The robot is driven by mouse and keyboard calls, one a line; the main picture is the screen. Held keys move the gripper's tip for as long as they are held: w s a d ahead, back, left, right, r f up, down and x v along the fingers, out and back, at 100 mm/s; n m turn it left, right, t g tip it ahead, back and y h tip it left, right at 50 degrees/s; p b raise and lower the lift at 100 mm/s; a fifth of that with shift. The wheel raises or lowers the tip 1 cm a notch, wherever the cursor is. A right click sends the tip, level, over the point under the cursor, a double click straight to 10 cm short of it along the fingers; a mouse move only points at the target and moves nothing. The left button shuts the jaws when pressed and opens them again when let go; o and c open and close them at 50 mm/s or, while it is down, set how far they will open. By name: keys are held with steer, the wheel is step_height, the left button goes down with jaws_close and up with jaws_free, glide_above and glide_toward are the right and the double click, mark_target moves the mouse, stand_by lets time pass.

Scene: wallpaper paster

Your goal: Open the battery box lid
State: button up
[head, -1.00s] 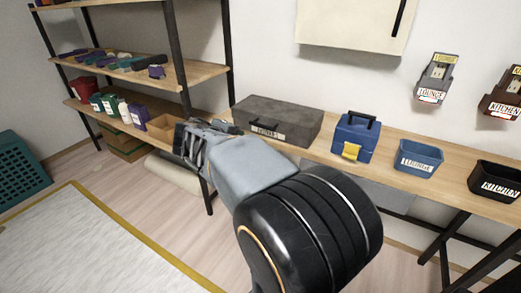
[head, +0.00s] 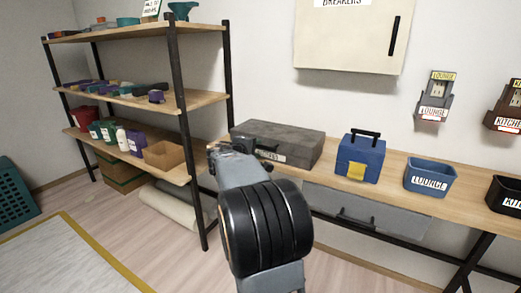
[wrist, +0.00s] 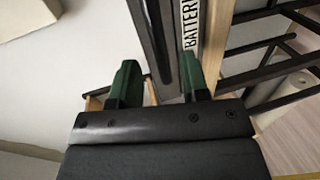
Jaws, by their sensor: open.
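The battery box (head: 300,145) is a dark grey flat case with a white label and a dark handle on its front. It lies on the wooden bench, its lid down. My gripper (head: 222,148) is in front of its left front end in the head view, and my arm hides part of that front. In the wrist view, my gripper (wrist: 158,75) is open with two green fingers spread. The box (wrist: 150,35) and its label, reading "BATTERI", show beyond and between the fingers. I cannot tell whether a finger touches the box.
A blue toolbox (head: 360,156) with a yellow latch stands right of the box, then a blue LOUNGE bin (head: 430,177) and a black bin (head: 507,196). A grey drawer (head: 365,212) hangs under the bench. A loaded shelf rack (head: 172,100) stands close on the left.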

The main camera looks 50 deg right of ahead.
mark_target(259, 147)
steer(key=shift+x, duration=2.1)
jaws_close()
